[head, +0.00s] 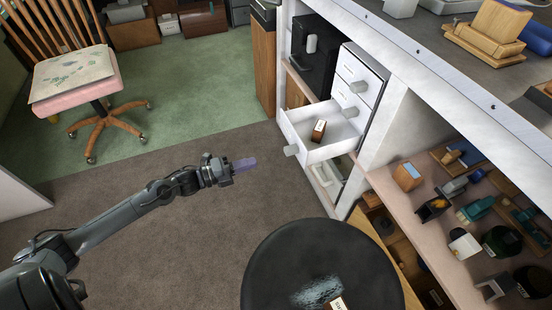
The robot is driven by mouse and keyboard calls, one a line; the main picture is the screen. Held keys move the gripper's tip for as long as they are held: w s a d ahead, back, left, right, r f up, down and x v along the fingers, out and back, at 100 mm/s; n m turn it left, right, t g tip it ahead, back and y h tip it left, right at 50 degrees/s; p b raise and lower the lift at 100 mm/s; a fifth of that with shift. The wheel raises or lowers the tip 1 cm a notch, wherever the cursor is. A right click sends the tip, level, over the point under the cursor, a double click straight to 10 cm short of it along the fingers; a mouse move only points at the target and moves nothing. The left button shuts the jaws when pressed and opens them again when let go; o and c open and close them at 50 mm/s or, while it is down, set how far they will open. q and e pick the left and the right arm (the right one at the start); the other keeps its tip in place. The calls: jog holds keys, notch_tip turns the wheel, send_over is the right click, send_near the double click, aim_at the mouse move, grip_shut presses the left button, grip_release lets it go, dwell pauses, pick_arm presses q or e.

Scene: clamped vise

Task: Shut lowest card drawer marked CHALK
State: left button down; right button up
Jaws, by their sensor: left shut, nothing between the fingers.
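A small white drawer cabinet (361,75) stands in the bench bay at the upper centre. Its lowest visible drawer (328,150) is pulled out to the left, with a grey knob (291,150) on its front. A small brown block with a pale label (318,130) lies inside it. The drawers above look closed. I cannot read any CHALK marking. My left gripper (247,164) is shut and empty, left of the open drawer's front and apart from the knob. My right gripper is not in view.
A black round stool seat (320,265) is at the bottom centre, with a labelled block (336,303) on it. Shelves of tools (465,215) fill the right. A wooden chair (75,75) stands at upper left. The floor around my left arm is clear.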

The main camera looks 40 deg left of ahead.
aim_at(285, 153)
pick_arm(q)
jog(key=b+x, duration=0.3)
jog(key=x, duration=0.5)
jog(key=shift+w+f, duration=0.1)
jog(key=shift+f, duration=0.05)
jog(key=shift+w+d+b, duration=0.35)
jog(key=shift+w+b, duration=0.05)
jog(key=shift+w, duration=0.2)
jog(key=shift+w, duration=0.1)
